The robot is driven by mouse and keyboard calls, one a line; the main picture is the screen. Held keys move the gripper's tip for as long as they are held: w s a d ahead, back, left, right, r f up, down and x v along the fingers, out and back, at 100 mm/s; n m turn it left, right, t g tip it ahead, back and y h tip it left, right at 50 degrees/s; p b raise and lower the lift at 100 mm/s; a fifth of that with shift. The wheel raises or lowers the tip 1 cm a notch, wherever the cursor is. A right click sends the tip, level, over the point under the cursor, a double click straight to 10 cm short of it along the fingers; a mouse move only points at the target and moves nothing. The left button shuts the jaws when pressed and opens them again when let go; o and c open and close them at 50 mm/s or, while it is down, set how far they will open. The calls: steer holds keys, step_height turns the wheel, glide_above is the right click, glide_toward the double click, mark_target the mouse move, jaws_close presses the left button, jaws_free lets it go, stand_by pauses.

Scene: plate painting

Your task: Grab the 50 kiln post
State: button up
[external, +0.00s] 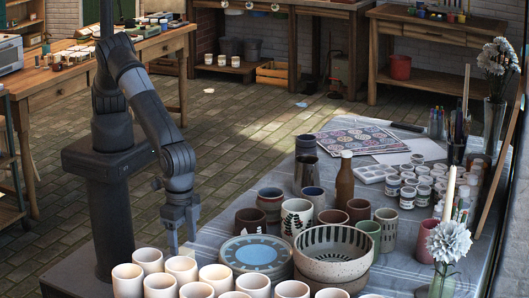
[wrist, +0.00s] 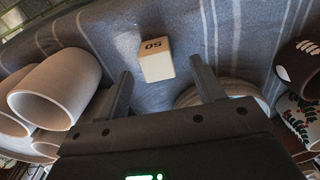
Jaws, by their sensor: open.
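The 50 kiln post (wrist: 156,62) is a small cream block with a dark "50" on one face, upside down in the wrist view. It rests on the grey striped cloth (wrist: 237,45). My gripper (wrist: 161,72) is open, with one finger on each side of the post in the picture; I cannot tell whether either touches it. In the external view my gripper (external: 181,238) points down at the table's near left edge, behind the white cups. I cannot make out the post there.
White cups (external: 181,268) crowd close to the gripper; in the wrist view, a white cup (wrist: 55,88) lies left of the fingers. A blue-rimmed plate stack (external: 254,252) and a patterned bowl (external: 334,250) stand to the right. Bare cloth surrounds the post's far side.

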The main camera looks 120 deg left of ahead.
mark_target(184, 251)
steer(key=f, duration=0.4)
steer(key=shift+w+d+f, duration=0.15)
steer(key=shift+d+f, duration=0.05)
steer(key=shift+f, duration=0.2)
steer(key=c, duration=1.1)
steer(key=shift+r, duration=0.15)
steer(key=shift+c, duration=0.2)
